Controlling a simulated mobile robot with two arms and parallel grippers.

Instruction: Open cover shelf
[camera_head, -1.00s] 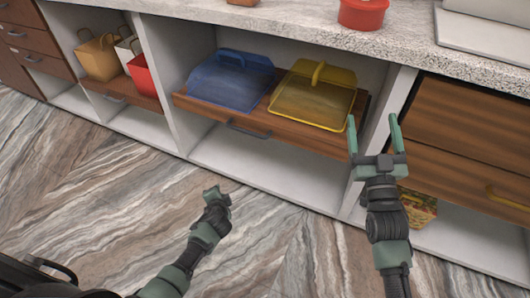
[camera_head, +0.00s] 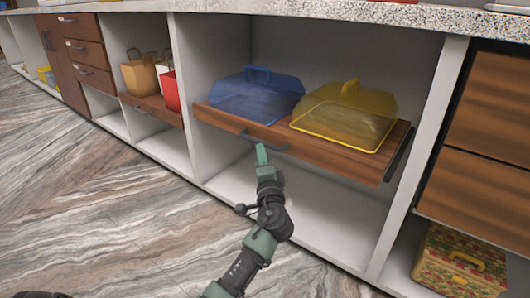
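The cover shelf (camera_head: 222,118) is a brown wooden pull-out board in an open white cabinet bay. A blue see-through cover (camera_head: 255,98) and a yellow see-through cover (camera_head: 345,118) stand on it side by side. A dark bar handle (camera_head: 278,148) is on its front edge, left of the middle. A dark rail shows at its right end. My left gripper (camera_head: 262,156) is at this handle, its tip overlapping it in the picture. I cannot tell whether it touches the handle, and its fingers line up, so their opening is hidden. My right gripper is out of view.
Paper bags (camera_head: 140,76) stand on another wooden shelf to the left. A patterned box (camera_head: 460,265) with a yellow handle sits low at the right, under wooden drawers (camera_head: 490,115). The stone countertop (camera_head: 340,9) overhangs the bay. The floor at left is clear.

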